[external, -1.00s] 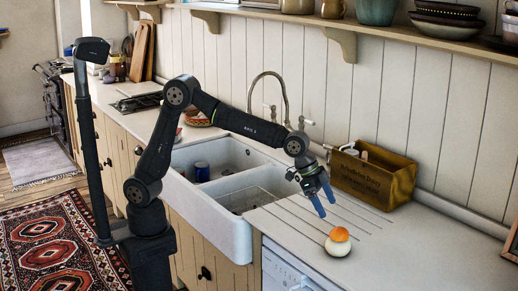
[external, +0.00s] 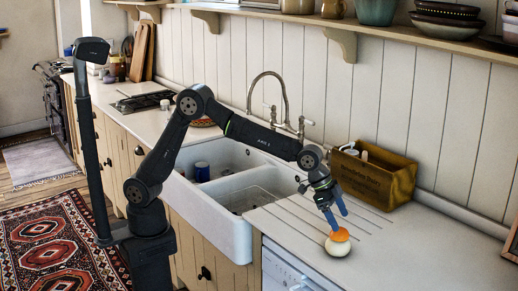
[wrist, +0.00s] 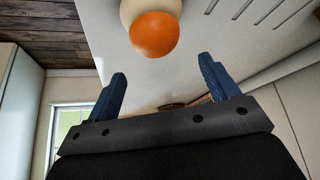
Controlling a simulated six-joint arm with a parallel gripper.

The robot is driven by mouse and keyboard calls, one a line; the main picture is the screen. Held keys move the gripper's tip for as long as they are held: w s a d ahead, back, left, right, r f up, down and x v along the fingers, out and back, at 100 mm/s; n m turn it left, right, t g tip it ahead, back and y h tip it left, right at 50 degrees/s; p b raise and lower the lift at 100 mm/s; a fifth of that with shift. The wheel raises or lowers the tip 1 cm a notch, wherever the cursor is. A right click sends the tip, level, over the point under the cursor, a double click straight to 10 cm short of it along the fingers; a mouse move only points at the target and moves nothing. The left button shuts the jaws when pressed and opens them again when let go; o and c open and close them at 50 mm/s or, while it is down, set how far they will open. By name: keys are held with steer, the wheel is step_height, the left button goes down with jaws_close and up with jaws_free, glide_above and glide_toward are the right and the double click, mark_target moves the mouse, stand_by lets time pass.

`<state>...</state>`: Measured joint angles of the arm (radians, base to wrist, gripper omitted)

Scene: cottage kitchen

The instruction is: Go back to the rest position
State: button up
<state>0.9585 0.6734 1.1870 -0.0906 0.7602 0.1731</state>
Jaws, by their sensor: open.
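My gripper (external: 336,219) is open, its blue fingers pointing down over the counter at the right of the sink. Just below and beside the fingertips is an orange ball-like thing (external: 341,235) resting on a round cream-white thing (external: 338,248) on the counter. In the wrist view the open fingers (wrist: 162,85) stand apart with nothing between them. The orange thing (wrist: 154,34) lies beyond the fingertips there, with the cream thing (wrist: 136,10) partly hidden behind it. I cannot tell whether a finger touches the orange thing.
A wooden crate (external: 388,186) stands against the wall behind my gripper. The double white sink (external: 236,225) with its tall faucet (external: 283,90) is to the left. A shelf (external: 440,45) with bowls runs above. The counter (external: 430,250) to the right is clear.

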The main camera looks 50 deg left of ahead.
steer(key=s+r, duration=0.7)
steer(key=s, duration=0.5)
steer(key=w+d+f+n, duration=0.1)
steer(key=w+d+f, duration=0.2)
steer(key=w, duration=0.5)
steer(key=w+d+f+n+t, duration=0.1)
steer(key=w+d+f, duration=0.2)
steer(key=w, duration=0.5)
steer(key=w+d+f+n+y, duration=0.1)
steer(key=w+d+f, duration=0.2)
steer(key=w, duration=0.5)
steer(key=shift+w+f, duration=0.35)
steer(key=shift+f, duration=0.3)
steer(key=s+a+r, duration=0.1)
steer(key=s+r, duration=0.3)
steer(key=s, duration=0.3)
steer(key=s+a+r+m, duration=0.1)
steer(key=s+r, duration=0.3)
steer(key=s, duration=0.4)
steer(key=shift+h, duration=0.3)
